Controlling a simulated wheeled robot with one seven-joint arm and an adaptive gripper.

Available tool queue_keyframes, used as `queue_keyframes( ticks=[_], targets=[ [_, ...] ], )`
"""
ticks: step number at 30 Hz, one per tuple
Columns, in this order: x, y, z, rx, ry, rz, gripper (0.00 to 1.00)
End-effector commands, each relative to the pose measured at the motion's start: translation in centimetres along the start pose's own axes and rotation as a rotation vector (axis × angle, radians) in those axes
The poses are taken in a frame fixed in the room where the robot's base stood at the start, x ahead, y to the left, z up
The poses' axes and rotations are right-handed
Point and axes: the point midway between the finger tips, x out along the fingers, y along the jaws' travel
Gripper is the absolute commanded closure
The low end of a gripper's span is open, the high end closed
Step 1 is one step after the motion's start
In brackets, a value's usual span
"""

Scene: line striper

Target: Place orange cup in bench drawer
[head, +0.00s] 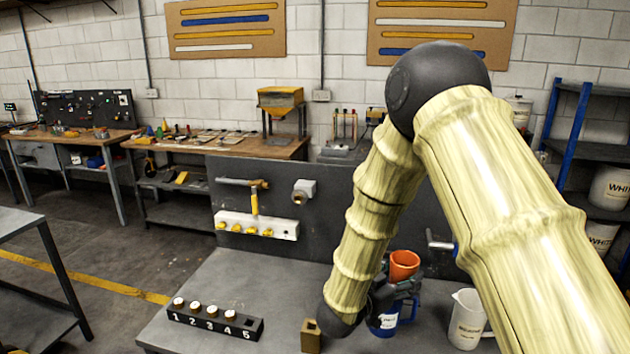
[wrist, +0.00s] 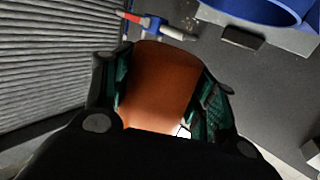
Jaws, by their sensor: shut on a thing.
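The orange cup (head: 404,262) is held in my gripper (head: 402,286) above the grey bench (head: 235,295), near the back panel. The cup fills the middle of the wrist view (wrist: 160,88), with my gripper's dark green-padded fingers (wrist: 162,100) shut against both sides. In the head view the fingers hide the cup's lower part. I cannot make out a bench drawer in either view.
A blue jug (head: 386,322) stands just below my gripper; I cannot tell whether they touch. A white pitcher (head: 467,320) is to its right. A small brass block (head: 310,336) and a numbered black rack (head: 214,320) are to the left. The bench's left middle is clear.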

Motion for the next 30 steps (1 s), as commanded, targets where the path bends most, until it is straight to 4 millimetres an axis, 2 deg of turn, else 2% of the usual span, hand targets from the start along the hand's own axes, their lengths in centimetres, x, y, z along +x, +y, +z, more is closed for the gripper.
queue_keyframes(
  ticks=[8, 16, 21, 30],
  targets=[
    [-2.4, -0.1, 2.1, -0.016, -0.001, -0.281, 0.77],
    [-6.1, -0.1, 3.8, -0.027, 0.0, -0.526, 0.77],
    [-7.6, -0.1, 4.3, -0.031, 0.002, -0.608, 0.77],
    [-8.0, -0.1, 4.4, -0.032, 0.004, -0.632, 0.77]
  ],
)
